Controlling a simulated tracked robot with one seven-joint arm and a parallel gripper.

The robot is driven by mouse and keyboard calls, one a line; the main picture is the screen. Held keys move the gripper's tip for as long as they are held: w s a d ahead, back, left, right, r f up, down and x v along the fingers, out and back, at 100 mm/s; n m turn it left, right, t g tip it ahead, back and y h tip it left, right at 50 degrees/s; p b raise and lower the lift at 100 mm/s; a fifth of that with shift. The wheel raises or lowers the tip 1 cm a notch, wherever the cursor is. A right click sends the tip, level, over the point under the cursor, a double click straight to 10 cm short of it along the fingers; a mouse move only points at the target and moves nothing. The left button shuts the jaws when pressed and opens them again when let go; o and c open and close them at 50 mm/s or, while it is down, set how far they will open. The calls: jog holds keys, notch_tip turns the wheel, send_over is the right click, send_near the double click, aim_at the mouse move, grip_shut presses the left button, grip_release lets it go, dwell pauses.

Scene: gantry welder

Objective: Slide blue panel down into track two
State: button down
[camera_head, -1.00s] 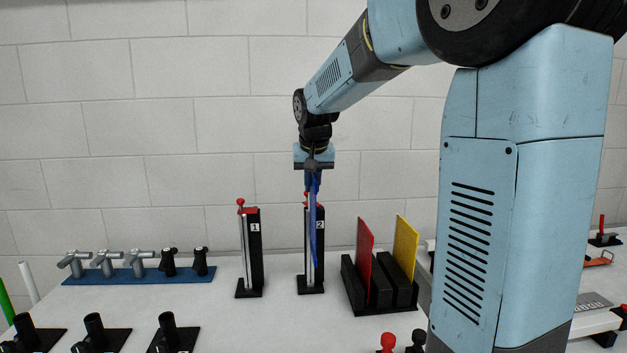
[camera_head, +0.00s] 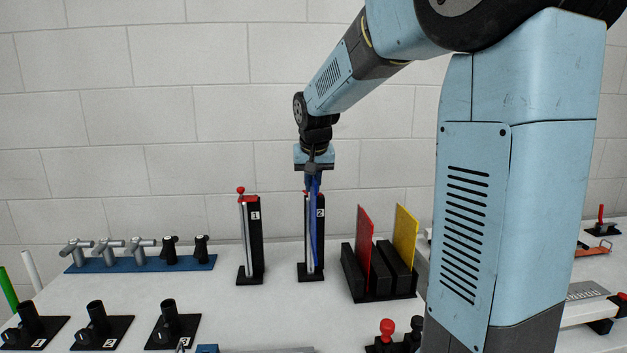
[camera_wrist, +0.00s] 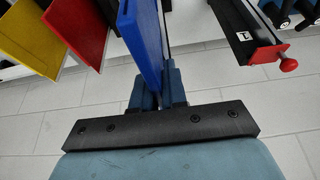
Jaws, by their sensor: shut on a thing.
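The blue panel (camera_head: 316,238) is upright and nearly edge-on in the head view, in front of the post of track two (camera_head: 321,240), marked 2. Its lower end is near the track's black base. I cannot tell whether its edge is inside the track's slot. My gripper (camera_head: 313,183) is above the post, pointing down, shut on the panel's top. In the wrist view the panel (camera_wrist: 143,40) runs away from my gripper (camera_wrist: 158,92), beside a thin rail; its far end is out of view.
Track one (camera_head: 254,240), with a red-knobbed pin, stands to the left. A black rack (camera_head: 380,293) holding a red panel (camera_head: 364,245) and a yellow panel (camera_head: 405,238) stands to the right. A blue strip with several fittings (camera_head: 140,265) lies at the far left.

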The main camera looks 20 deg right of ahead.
aim_at(316, 184)
jog(key=shift+f, duration=5.75)
jog(key=c, duration=1.1)
grip_release()
jog(key=v, duration=1.3)
jog(key=shift+r, duration=0.1)
jog(key=shift+s+r, duration=0.35)
jog(key=shift+s, duration=0.1)
jog(key=s+d+f+n+t, duration=0.1)
jog(key=s+n, duration=0.1)
jog(key=s, duration=2.3)
jog(key=shift+f+y, duration=0.35)
jog(key=shift+y, duration=0.05)
